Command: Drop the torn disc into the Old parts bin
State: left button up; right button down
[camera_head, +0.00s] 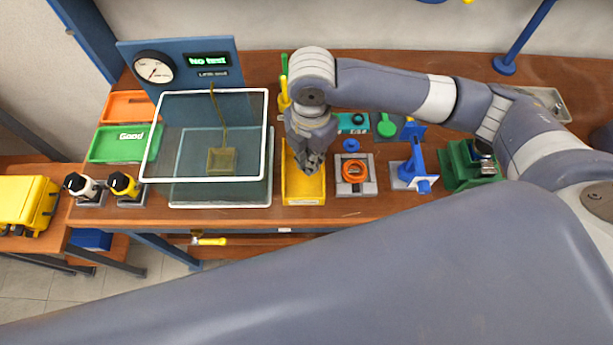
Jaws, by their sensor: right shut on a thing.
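My right gripper (312,165) points down over a yellow open bin (303,198) in the middle of the bench. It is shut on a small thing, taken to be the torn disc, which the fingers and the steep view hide. The yellow bin's label is too small to read, so I cannot tell for sure that it is the Old parts bin. The gripper and wrist cover the back of the bin. My left gripper is out of view.
A water tank (220,193) with a white rim stands left of the yellow bin. A grey fixture with an orange ring (354,168) stands close on its right, then a blue clamp stand (415,170). Green (108,157) and orange (118,104) trays lie at left.

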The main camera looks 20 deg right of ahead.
jog(key=shift+f, duration=0.3)
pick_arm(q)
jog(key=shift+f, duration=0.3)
pick_arm(e)
jog(key=shift+r, duration=0.1)
jog(key=c, duration=1.6)
grip_release()
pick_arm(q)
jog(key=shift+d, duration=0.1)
pick_arm(e)
notch_tip(320, 180, up, 12)
